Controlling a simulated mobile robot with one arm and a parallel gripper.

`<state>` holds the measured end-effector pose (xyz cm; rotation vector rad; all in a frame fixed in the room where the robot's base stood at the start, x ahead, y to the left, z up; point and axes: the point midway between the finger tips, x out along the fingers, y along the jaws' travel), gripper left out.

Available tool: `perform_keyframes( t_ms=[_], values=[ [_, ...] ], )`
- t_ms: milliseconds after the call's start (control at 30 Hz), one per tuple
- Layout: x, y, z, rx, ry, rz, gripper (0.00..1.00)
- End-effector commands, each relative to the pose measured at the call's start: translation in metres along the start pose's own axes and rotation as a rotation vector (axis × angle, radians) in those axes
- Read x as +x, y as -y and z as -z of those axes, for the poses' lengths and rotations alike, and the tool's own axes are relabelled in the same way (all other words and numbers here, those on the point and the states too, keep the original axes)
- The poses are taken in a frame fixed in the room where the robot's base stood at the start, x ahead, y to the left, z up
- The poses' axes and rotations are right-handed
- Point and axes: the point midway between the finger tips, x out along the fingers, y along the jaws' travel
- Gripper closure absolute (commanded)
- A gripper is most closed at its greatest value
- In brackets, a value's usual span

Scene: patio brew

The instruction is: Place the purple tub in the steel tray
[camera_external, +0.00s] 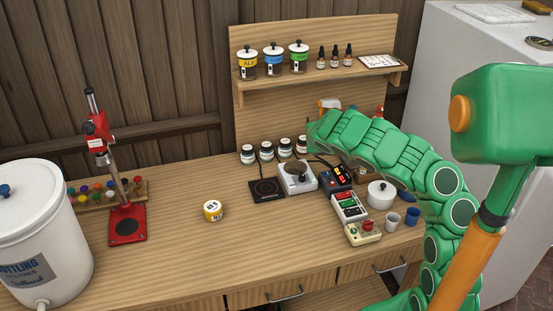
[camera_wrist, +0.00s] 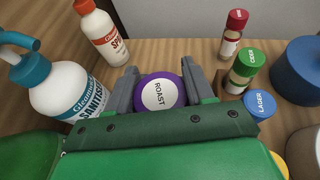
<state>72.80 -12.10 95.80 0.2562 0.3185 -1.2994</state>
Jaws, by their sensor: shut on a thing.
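The purple tub (camera_wrist: 148,80) has a white label reading ROAST and sits between the two grey fingers of my gripper (camera_wrist: 159,70) in the wrist view. The gripper is shut on it. The wrist view shows wooden surface around it, and I cannot tell whether the tub is lifted. In the camera_external view my green arm reaches over the right of the bench toward the back, hiding the gripper and the tub. A pale, shallow rectangular thing (camera_external: 495,13) on the white cabinet at top right may be the steel tray; I cannot tell for sure.
Close by stand a sanitiser bottle (camera_wrist: 68,88), a red-capped spray bottle (camera_wrist: 102,34) and small bottles with red, green (camera_wrist: 243,67) and blue caps. A scale (camera_external: 298,178), a yellow tub (camera_external: 212,211) and a red capper (camera_external: 128,225) stand on the bench. Its front middle is clear.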

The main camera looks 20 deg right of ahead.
Motion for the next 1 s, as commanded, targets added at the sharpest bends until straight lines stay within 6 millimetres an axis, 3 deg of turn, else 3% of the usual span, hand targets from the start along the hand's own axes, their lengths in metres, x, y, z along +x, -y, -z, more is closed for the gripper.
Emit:
perform_keyframes(
  t_ms=[333, 600, 833, 1000],
  values=[
    [0.017, -0.019, 0.021, -0.001, -0.002, -0.001, 0.78],
    [0.023, -0.024, 0.026, 0.0, -0.001, 0.0, 0.78],
    [0.033, -0.023, 0.05, -0.002, -0.001, 0.001, 0.78],
    [0.033, -0.023, 0.054, 0.0, 0.0, 0.0, 0.78]
  ],
)
